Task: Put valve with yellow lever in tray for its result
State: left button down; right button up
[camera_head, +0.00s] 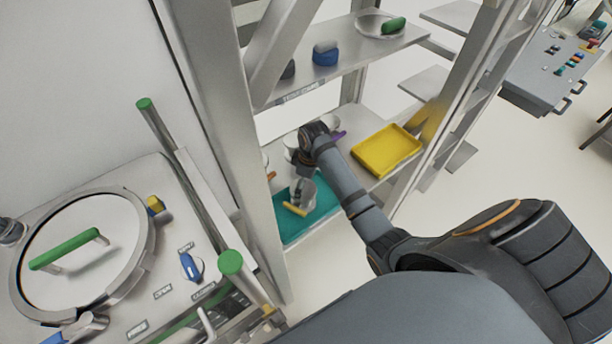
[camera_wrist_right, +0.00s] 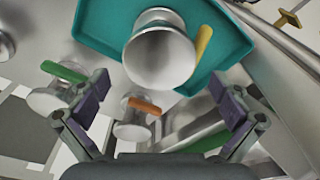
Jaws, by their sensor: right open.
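The valve with the yellow lever (camera_head: 303,192) is a grey metal piece at the teal tray (camera_head: 318,212) on the lower shelf. In the right wrist view the valve (camera_wrist_right: 160,58) overlaps the teal tray (camera_wrist_right: 98,22), its round flange facing the camera and the yellow lever at its right. My right gripper (camera_head: 304,163) is just behind the valve in the head view. In the wrist view its fingers are spread wide and apart from the valve, with nothing held. My left gripper is not in view.
A yellow tray (camera_head: 388,150) lies right of my right forearm. A green-lever valve (camera_wrist_right: 62,88) and an orange-lever valve (camera_wrist_right: 136,118) stand near the fingers. Shelf posts (camera_head: 228,140) flank the opening. The upper shelf (camera_head: 345,55) holds several items.

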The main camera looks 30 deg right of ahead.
notch_tip(320, 180, up, 8)
jog(key=b, duration=0.1)
jog(key=shift+s+d+b, duration=0.3)
jog(key=shift+s+b, duration=0.1)
